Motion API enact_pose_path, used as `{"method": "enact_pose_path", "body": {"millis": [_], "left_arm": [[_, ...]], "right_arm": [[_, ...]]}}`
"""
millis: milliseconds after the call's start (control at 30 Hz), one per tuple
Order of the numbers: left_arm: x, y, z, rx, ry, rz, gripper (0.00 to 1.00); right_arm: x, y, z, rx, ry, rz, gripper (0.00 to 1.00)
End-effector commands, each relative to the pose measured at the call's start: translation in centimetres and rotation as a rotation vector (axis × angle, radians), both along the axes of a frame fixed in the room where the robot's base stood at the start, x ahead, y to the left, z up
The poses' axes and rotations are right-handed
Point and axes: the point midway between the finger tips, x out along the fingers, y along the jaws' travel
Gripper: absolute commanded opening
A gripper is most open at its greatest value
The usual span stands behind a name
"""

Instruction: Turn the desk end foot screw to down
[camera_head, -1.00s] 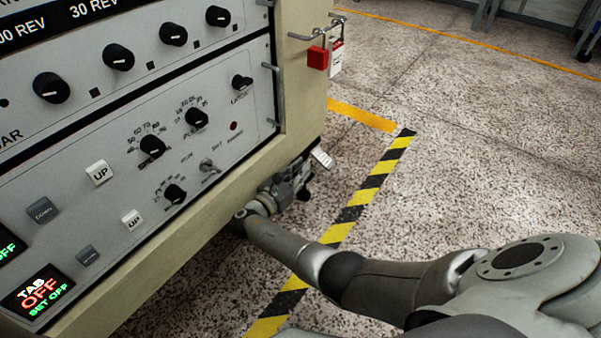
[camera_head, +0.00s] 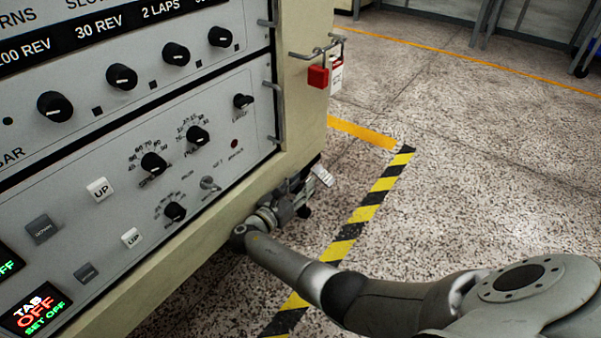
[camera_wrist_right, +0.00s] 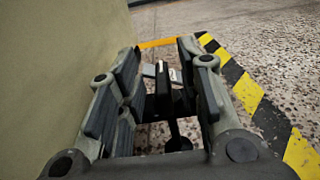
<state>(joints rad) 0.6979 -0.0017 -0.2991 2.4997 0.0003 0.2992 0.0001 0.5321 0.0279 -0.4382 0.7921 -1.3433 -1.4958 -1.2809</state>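The desk end foot screw shows in the right wrist view as a dark block and stem (camera_wrist_right: 164,82) with a round black foot below. Pale grey tabs stick out at its top, and one shows in the head view (camera_head: 322,176) at the cabinet's lower corner. My right gripper (camera_wrist_right: 161,52) is open in the wrist view, its fingers on either side of the screw, with gaps visible. In the head view my right gripper (camera_head: 300,192) is low beside the cabinet and hides most of the screw. My left gripper is out of view.
The beige cabinet (camera_head: 304,90) with its knob panel stands close on the left of my right gripper. A red padlock (camera_head: 318,76) and a white tag hang above. Yellow-black floor tape (camera_head: 367,212) runs past on the right. The speckled floor beyond is clear.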

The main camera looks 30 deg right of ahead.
Motion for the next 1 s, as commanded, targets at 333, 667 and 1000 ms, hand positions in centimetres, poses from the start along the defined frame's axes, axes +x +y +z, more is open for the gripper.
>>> {"method": "enact_pose_path", "body": {"millis": [333, 667, 1000], "left_arm": [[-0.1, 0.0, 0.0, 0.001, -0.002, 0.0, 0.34], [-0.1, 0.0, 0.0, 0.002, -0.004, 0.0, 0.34], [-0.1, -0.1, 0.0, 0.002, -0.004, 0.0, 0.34]], "right_arm": [[-0.1, 0.0, 4.6, 0.001, -0.004, 0.0, 0.34], [-0.1, 0.0, 8.7, 0.001, -0.001, -0.001, 0.34], [-0.1, 0.0, 9.2, 0.001, 0.001, -0.001, 0.34]]}}
